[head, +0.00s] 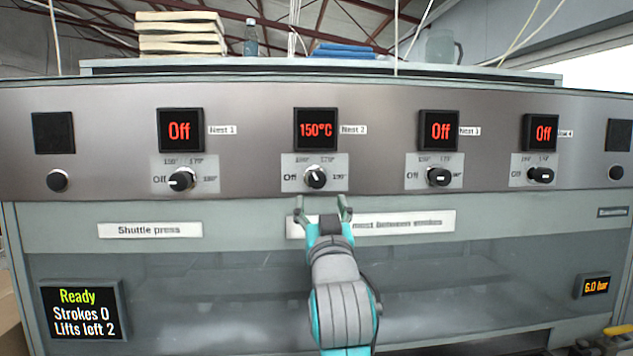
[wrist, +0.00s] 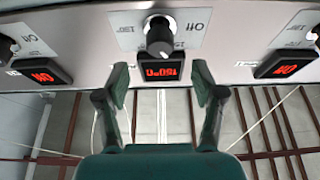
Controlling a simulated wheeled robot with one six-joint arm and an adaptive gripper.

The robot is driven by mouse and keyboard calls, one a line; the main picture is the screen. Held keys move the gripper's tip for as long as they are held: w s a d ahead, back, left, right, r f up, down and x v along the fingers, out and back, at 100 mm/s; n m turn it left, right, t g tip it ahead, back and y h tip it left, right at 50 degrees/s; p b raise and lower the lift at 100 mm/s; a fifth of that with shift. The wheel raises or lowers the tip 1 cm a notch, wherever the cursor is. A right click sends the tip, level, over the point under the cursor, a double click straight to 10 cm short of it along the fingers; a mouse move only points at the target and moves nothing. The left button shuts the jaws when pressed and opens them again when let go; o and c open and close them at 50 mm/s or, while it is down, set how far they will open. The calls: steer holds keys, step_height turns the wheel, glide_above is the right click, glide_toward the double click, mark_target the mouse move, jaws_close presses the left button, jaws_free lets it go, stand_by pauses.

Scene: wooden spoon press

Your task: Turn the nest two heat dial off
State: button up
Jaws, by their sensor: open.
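The nest two heat dial (head: 316,177) is a black knob with a white pointer line on a pale scale plate, below the nest two display (head: 316,129), which reads 150°C in red. Its pointer is turned up and slightly left, away from the Off mark at the plate's left. My gripper (head: 323,205) is open and empty, just below the dial. In the wrist view, which looks upside down, the dial (wrist: 160,38) stands beyond the open fingers (wrist: 160,85), roughly centred between them and apart from them.
The nest one dial (head: 181,180) is to the left; two more heat dials (head: 438,177) (head: 541,175) are to the right. Their displays read Off. A status screen (head: 79,312) shows Ready, Strokes 0, Lifts left 2. The panel front around the dial is clear.

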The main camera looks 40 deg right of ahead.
mark_target(321, 182)
steer(key=x, duration=0.9)
steer(key=shift+w+r, duration=0.1)
steer(key=c, duration=1.1)
steer(key=shift+c, duration=0.2)
steer(key=shift+n, duration=0.5)
steer(key=n+y, duration=0.2)
steer(key=n, duration=0.2)
steer(key=n+t+y, duration=0.1)
steer(key=n+y, duration=0.1)
steer(key=n, duration=0.1)
steer(key=shift+d+n+t, duration=0.1)
steer(key=shift+n+t, duration=0.2)
steer(key=shift+n, duration=0.1)
steer(key=n+y, duration=0.2)
steer(key=n, duration=0.1)
steer(key=n+y, duration=0.1)
steer(key=n, duration=0.3)
steer(key=shift+y, duration=0.4)
steer(key=shift+n, duration=0.4)
